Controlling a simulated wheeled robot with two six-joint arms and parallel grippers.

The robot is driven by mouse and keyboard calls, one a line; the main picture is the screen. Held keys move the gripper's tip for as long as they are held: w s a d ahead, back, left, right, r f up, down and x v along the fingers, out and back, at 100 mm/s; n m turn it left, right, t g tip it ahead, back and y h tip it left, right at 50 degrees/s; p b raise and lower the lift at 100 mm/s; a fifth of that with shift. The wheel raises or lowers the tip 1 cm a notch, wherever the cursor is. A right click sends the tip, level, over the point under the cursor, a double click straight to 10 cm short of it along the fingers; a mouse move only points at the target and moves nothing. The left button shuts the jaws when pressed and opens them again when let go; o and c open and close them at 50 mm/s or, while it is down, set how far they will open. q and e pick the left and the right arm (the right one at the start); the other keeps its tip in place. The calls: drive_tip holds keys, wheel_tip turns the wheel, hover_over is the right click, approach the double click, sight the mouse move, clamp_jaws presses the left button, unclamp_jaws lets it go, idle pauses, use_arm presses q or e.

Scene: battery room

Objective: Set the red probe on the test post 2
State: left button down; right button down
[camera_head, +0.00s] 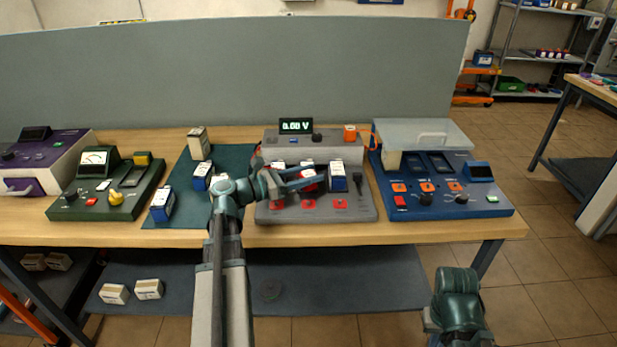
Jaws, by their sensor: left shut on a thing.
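My left gripper (308,179) reaches over the grey tester (364,212) in the middle of the table, its fingers shut on a small red piece, which looks like the red probe (309,186). The gripper hides most of it, and I cannot tell whether it touches a post. Red pads (309,204) line the tester's front; I cannot read their numbers. Blue-and-white batteries stand behind them, the clearest being the right battery (338,177). A dark probe-like piece (358,187) is at the tester's right. The display (296,126) reads 0.00 V. My right gripper is not visible.
Left of the tester is a green mat (180,210) with several batteries, then a green meter box (135,203) and a purple device (50,170). A blue charger (470,206) with a clear lid (400,135) stands close on the right. A grey panel (230,75) closes off the back.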

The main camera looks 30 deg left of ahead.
sight(308, 202)
use_arm(q)
drive_tip(key=shift+f+b, duration=2.45)
drive_tip(key=shift+f, duration=0.25)
drive_tip(key=shift+f+b, duration=0.65)
drive_tip(key=shift+b, duration=0.05)
drive_tip(key=c, duration=0.6)
unclamp_jaws()
drive_tip(key=shift+s, duration=0.1)
drive_tip(key=shift+v, duration=5.45)
